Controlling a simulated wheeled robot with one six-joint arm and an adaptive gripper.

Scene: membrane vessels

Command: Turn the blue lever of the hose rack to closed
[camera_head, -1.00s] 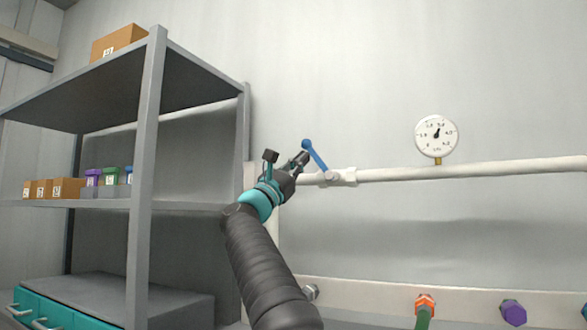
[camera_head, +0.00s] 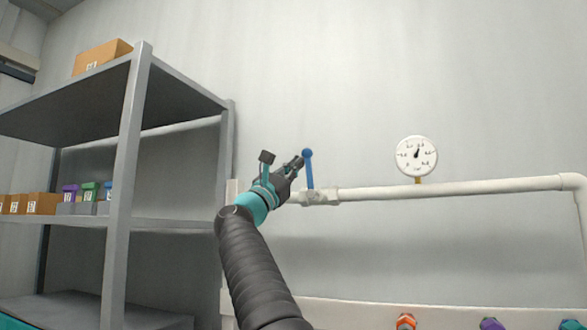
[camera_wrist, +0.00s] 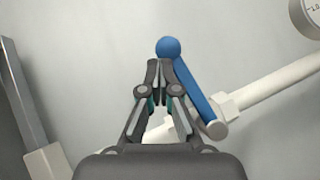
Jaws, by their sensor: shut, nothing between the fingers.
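The blue lever (camera_head: 309,170) with its round knob stands nearly upright on the valve (camera_head: 316,197) of the white pipe, in the head view. In the wrist view the lever (camera_wrist: 200,90) slants from the knob at the top down right to the pipe. My gripper (camera_head: 299,160) is at the left side of the lever near the knob. In the wrist view my gripper (camera_wrist: 160,66) is shut and empty, its tips just below and left of the knob. I cannot tell whether the tips touch it.
A white pipe (camera_head: 450,188) runs right from the valve, with a round gauge (camera_head: 417,155) above it. A grey shelf (camera_head: 125,180) with boxes stands at the left. An orange fitting (camera_head: 405,321) and a purple one (camera_head: 491,324) sit low at the right.

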